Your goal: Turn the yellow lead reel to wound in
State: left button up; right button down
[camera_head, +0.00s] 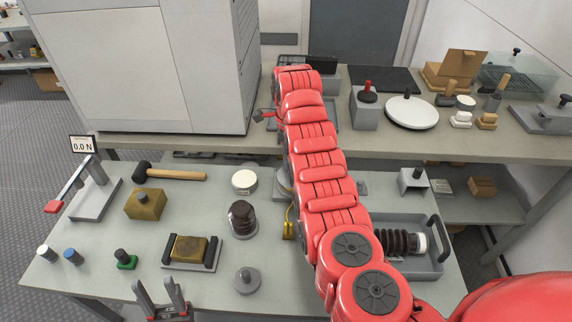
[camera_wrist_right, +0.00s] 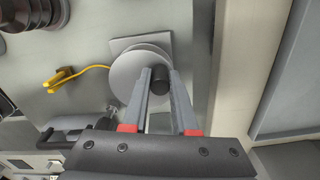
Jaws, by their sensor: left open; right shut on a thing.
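The yellow lead reel (camera_wrist_right: 128,72) is a pale grey disc on a square base, with a dark knob (camera_wrist_right: 160,84) standing from it. Its yellow lead (camera_wrist_right: 92,68) runs out left to a yellow clip (camera_wrist_right: 58,77). In the head view my red right arm hides most of the reel (camera_head: 283,184); the yellow clip (camera_head: 289,224) shows beside the arm. My right gripper (camera_wrist_right: 159,73) is shut on the dark knob, one finger on each side. In the head view its fingers are hidden. My left gripper (camera_head: 157,286) is open and empty at the table's front edge.
A grey tray (camera_head: 435,262) with a dark ribbed part lies right of my arm. A dark ribbed insulator (camera_head: 242,215), a white round pot (camera_head: 244,180), a brass block (camera_head: 146,204) and a mallet (camera_head: 172,173) stand to the left. A raised shelf (camera_head: 465,149) runs behind.

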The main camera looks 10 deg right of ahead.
jog(key=shift+d+f+m+b, duration=0.15)
jog(key=shift+m+b, duration=0.15)
jog(key=shift+m, duration=0.3)
jog(key=shift+d+r+m+b, duration=0.15)
jog(key=shift+m+b, duration=0.1)
jog(key=shift+m, duration=0.35)
jog(key=shift+d+m+b, duration=0.15)
jog(key=shift+d+m, duration=0.1)
jog(key=shift+m, duration=0.4)
jog(key=shift+d+m+b, duration=0.15)
jog(key=shift+d+m, duration=0.05)
jog(key=shift+m, duration=0.45)
jog(key=c, duration=0.7)
grip_release()
